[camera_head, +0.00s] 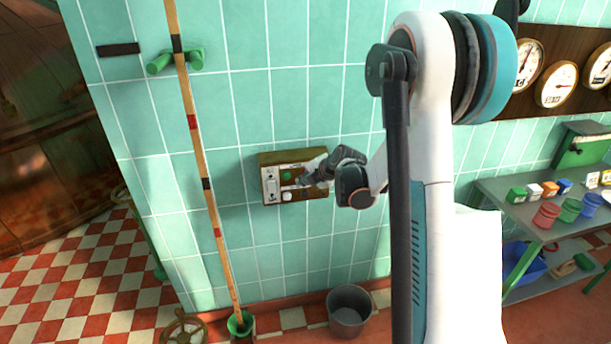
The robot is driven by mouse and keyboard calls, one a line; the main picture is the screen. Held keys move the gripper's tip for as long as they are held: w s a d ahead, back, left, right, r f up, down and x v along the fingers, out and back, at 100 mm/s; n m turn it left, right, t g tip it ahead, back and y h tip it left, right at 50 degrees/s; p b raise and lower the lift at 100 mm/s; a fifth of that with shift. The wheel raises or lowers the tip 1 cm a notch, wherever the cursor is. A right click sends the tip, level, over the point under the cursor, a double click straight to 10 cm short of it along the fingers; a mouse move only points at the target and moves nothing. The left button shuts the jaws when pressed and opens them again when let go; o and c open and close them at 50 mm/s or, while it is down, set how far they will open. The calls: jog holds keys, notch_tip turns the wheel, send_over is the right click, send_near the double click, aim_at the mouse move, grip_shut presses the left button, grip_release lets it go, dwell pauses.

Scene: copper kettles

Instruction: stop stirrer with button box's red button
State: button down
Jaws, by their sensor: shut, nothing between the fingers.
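The button box (267,159) is a brass-coloured box with a pale front panel, mounted on the green tiled wall near the middle of the head view. A green button (286,175) and a white round knob (287,196) show on its panel. My gripper (303,180) is shut and empty, with its fingertips right at the panel, to the right of the green button. I cannot tell whether they touch the panel. The red button is not visible; my gripper covers part of the panel's right side. The stirrer cannot be made out.
A long wooden pole (197,145) with red and black bands leans on green wall pegs, left of the box. A grey bucket (349,311) stands on the floor below. A metal table (553,230) with small boxes and colored pots stands at right. Gauges (556,84) hang above.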

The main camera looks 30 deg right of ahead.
jog(key=shift+s, duration=0.1)
dwell(0.3)
jog(key=shift+s+a, duration=0.25)
jog(key=shift+s, duration=0.5)
jog(key=s, duration=0.2)
jog(key=s+a, duration=0.1)
jog(key=s, duration=0.1)
jog(key=shift+s+a+b, duration=0.2)
jog(key=shift+s+b, duration=0.2)
dwell(0.6)
